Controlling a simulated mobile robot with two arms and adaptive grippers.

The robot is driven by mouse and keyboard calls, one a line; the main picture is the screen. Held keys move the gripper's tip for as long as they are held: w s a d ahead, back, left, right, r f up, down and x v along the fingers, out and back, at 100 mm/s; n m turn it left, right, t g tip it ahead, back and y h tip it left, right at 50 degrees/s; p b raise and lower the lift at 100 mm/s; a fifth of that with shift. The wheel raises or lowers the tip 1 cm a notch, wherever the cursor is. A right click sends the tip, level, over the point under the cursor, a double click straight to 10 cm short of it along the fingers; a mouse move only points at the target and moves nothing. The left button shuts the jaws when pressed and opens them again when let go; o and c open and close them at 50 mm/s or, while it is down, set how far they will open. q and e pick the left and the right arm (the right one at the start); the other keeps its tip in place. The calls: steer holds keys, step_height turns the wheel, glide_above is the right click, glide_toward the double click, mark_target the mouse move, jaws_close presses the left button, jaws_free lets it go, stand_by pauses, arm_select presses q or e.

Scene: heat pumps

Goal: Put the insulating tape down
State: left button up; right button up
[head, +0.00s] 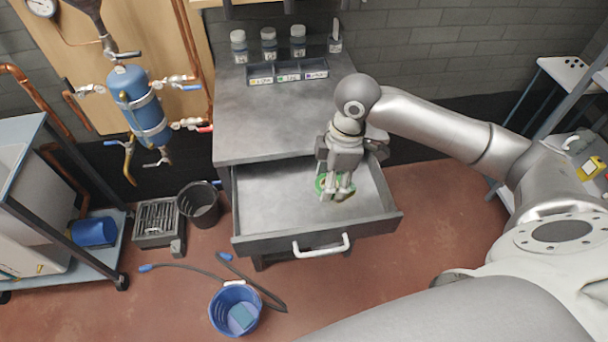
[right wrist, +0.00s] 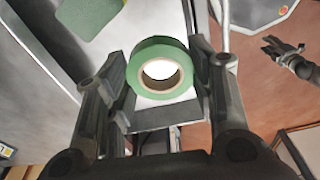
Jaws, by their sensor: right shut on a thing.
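The insulating tape is a green roll with a tan core, seen in the right wrist view (right wrist: 160,68) between the fingers. My right gripper (right wrist: 165,92) is shut on it. In the head view, my right gripper (head: 336,190) points down inside the open drawer (head: 270,215), with green showing around its fingertips. I cannot tell whether the roll touches the drawer floor. A flat green patch (right wrist: 90,14) shows at the top left of the right wrist view. A small dark shape at that view's right looks like my left gripper (right wrist: 284,52); its jaws are unclear.
Above the drawer, the grey worktop (head: 250,125) bears a labelled bin row (head: 288,72) and several jars. The drawer has raised walls and a white front handle (head: 322,247). A black bucket (head: 203,207) and blue bucket (head: 236,308) stand on the floor. The drawer's left side is clear.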

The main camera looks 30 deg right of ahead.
steer(key=n, duration=0.1)
steer(key=p, duration=0.2)
glide_above(277, 206)
steer(key=d, duration=0.1)
steer(key=f, duration=0.9)
steer(key=shift+s+f, duration=0.25)
steer(key=shift+s, duration=0.1)
steer(key=shift+w+a+f, duration=0.25)
steer(key=shift+a+f, duration=0.05)
steer(key=shift+f, duration=0.15)
step_height(277, 206, down, 4)
steer(key=shift+w+a+r, duration=0.1)
steer(key=shift+r, duration=0.15)
arm_select(q)
steer(key=shift+a+r, duration=0.45)
steer(key=shift+r, duration=0.4)
